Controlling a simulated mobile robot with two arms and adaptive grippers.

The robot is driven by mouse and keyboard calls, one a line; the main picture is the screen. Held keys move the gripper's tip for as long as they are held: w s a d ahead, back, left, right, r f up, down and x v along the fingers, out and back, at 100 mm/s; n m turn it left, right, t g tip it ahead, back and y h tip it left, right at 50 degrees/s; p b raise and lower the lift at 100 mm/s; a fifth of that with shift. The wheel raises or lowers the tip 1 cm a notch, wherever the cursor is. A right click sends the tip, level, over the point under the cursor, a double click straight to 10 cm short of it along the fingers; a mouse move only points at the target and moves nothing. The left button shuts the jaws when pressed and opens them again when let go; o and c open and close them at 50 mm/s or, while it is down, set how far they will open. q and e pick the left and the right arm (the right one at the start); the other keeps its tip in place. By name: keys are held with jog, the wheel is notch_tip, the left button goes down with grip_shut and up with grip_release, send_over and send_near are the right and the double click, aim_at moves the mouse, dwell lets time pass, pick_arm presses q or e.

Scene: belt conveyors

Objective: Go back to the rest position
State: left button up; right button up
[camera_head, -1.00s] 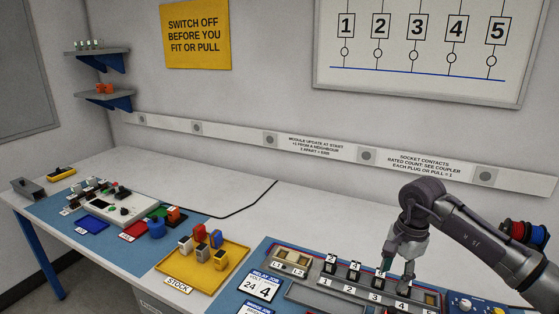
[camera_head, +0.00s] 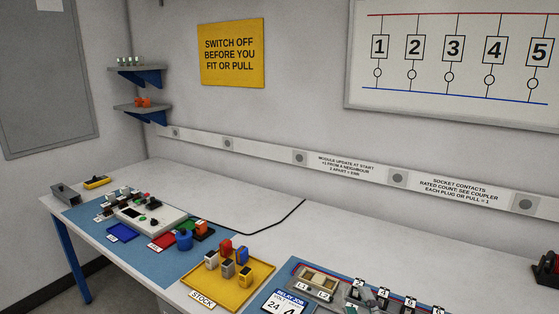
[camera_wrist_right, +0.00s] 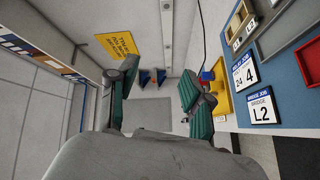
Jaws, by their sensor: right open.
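My right gripper (camera_wrist_right: 158,95) shows in the right wrist view with its two dark green fingers spread wide apart. Nothing is between the fingers; only grey floor and wall show there. It is beside the bench, with the blue mat and job cards to its right in that view. In the head view only a small grey part at the bottom edge may belong to it, and I cannot tell. My left gripper is not in view.
The bench (camera_head: 330,240) carries a yellow stock tray (camera_head: 264,272) with several coloured modules and a relay job card (camera_head: 284,303). The socket row (camera_head: 335,292) is cut off at the bottom. A black cable lies behind the tray. The bench's back middle is clear.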

jog(key=s+d+f+m+g+h, duration=0.1)
jog(key=s+f+m+g, duration=0.1)
jog(key=s+f+m, duration=0.1)
jog(key=s+d+f+m+g+h, duration=0.1)
jog(key=s+d+f+m+g, duration=0.1)
jog(key=f, duration=0.4)
jog(key=s+d+f+m+g+h, duration=0.1)
jog(key=s+d+f+m+g, duration=0.1)
jog(key=s, duration=0.4)
notch_tip(320, 180, down, 2)
jog(key=shift+s+f+m+g, duration=0.15)
jog(key=shift+f+m+g, duration=0.1)
jog(key=shift+m+g, duration=0.65)
jog(key=s+f+m+g, duration=0.2)
jog(key=s+f+g, duration=0.1)
jog(key=s, duration=0.4)
jog(key=s+f+m+g, duration=0.2)
jog(key=s+f+g, duration=0.1)
jog(key=s, duration=0.4)
notch_tip(320, 180, down, 27)
jog(key=s+g+y, duration=0.1)
jog(key=s+g, duration=0.1)
jog(key=s, duration=0.1)
jog(key=s+d+f+g, duration=0.1)
jog(key=s+d+f, duration=0.1)
jog(key=s+f, duration=1.3)
jog(key=shift+s+d+f, duration=0.25)
jog(key=shift+s+f, duration=0.05)
jog(key=shift+s, duration=0.2)
